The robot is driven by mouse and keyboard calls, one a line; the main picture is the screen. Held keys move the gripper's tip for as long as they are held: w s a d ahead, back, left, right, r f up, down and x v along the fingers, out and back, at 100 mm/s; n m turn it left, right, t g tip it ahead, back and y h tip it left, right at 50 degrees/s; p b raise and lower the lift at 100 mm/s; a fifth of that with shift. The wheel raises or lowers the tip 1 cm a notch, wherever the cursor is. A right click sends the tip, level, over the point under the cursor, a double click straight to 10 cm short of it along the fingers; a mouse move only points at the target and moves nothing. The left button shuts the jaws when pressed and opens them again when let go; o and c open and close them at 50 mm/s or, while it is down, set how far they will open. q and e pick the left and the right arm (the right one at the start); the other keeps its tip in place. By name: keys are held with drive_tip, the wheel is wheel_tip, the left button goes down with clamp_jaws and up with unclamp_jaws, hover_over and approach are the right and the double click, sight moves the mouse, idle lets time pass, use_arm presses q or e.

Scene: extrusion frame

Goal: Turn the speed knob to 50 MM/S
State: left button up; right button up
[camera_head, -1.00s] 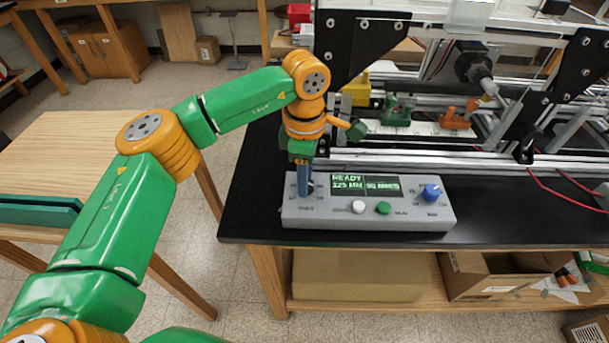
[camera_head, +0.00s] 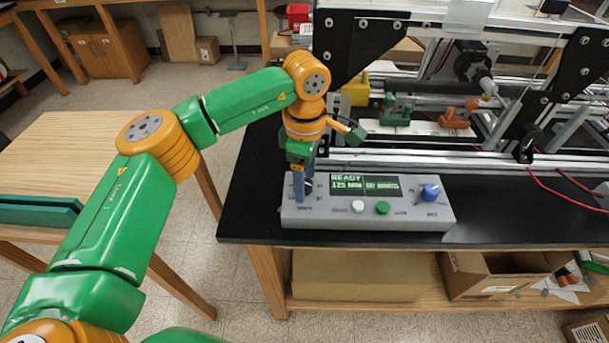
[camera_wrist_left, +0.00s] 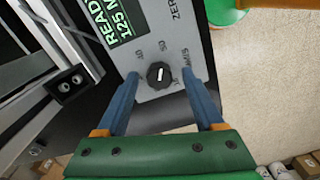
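The grey control box (camera_head: 370,213) stands on the black bench top. Its display (camera_head: 365,185) reads READY, 125 MM and what looks like 50 MM/S. In the head view, the left gripper (camera_head: 304,190) is over the box's left end and largely hides the knob. My right gripper is not in view.
The box also carries a white button (camera_head: 358,207), a green button (camera_head: 382,208) and a blue knob (camera_head: 431,193). The aluminium extrusion frame (camera_head: 480,160) stands just behind it. Red wires (camera_head: 560,190) lie at the right. Bench top in front of the box is a narrow clear strip.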

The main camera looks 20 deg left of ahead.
sight(306, 183)
use_arm(q)
drive_tip(key=shift+r, duration=0.15)
wheel_tip(306, 183, up, 7)
drive_tip(key=shift+f+b, duration=0.1)
drive_tip(key=shift+b, duration=0.3)
